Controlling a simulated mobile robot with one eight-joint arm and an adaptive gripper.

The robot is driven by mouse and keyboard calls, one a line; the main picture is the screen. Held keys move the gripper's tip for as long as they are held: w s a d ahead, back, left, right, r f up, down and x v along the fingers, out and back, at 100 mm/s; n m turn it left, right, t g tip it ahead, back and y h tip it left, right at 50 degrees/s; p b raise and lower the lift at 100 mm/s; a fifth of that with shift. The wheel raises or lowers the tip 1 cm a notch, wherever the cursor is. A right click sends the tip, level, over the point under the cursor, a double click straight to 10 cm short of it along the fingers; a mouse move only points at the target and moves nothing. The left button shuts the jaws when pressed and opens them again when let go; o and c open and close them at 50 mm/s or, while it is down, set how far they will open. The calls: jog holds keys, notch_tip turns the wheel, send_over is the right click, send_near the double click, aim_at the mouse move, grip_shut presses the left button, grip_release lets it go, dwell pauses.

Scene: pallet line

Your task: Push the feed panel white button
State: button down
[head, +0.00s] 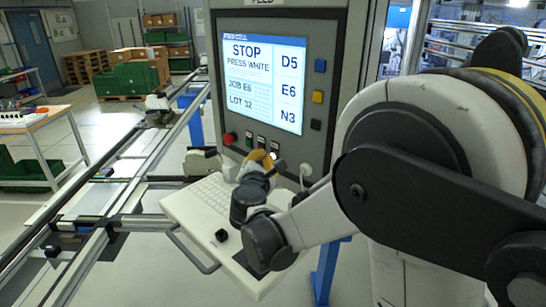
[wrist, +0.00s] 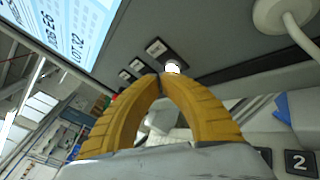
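The feed panel (head: 325,75) is a grey cabinet. Its screen (head: 262,80) reads STOP, PRESS WHITE, JOB E6, LOT 32. The white button (wrist: 172,68) shows bright and round just past my fingertips in the wrist view. In the head view it is a small pale spot (head: 274,155) beside my gripper (head: 262,156), partly hidden. My gripper has orange-yellow fingers, whose tips meet in the wrist view (wrist: 159,76) with nothing between them. The tips are very close to the white button; I cannot tell whether they touch it.
A red button (head: 229,138) is at the left of the row below the screen. Blue (head: 320,66), yellow (head: 317,97) and black (head: 315,125) buttons line the panel's right side. A keyboard shelf (head: 180,209) juts out below my gripper. A rail conveyor (head: 130,168) runs at left.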

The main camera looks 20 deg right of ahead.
jog(key=shift+w+d, duration=0.25)
jog(key=shift+d, duration=0.2)
dwell(0.5)
jog(key=shift+s+a, duration=0.1)
jog(key=shift+a, duration=0.05)
jog(key=shift+s+a+b, duration=0.3)
jog(key=shift+s+a, duration=0.05)
jog(key=shift+a, duration=0.3)
jog(key=shift+s+a, duration=0.4)
jog(key=shift+a, duration=0.35)
jog(key=shift+s+a, duration=0.4)
jog(key=shift+a, duration=0.3)
jog(key=shift+s+a, duration=0.4)
jog(key=shift+a, duration=0.35)
